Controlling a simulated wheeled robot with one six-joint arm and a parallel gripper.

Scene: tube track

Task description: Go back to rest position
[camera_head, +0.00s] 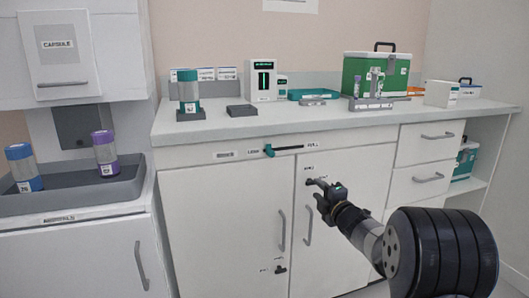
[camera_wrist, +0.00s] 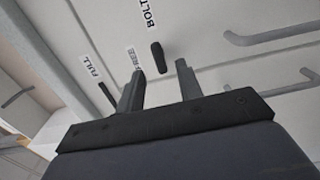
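My gripper (camera_head: 316,190) is in front of the cabinet's right door (camera_head: 340,235), near its upper left corner. In the wrist view my gripper (camera_wrist: 160,69) is open, with two dark fingers apart and nothing held between them. A dark bolt knob (camera_wrist: 156,56) on the cabinet front shows just beyond the gap between the fingertips, near the BOLT label. I cannot tell whether a finger touches it.
A counter (camera_head: 330,122) above carries a green case (camera_head: 372,74), a teal-capped tube (camera_head: 189,92) and small devices. A teal slider (camera_head: 270,151) sits on the cabinet's upper strip. At left, a grey tray (camera_head: 70,194) holds blue and purple tubes. Door handles (camera_head: 282,230) stick out nearby.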

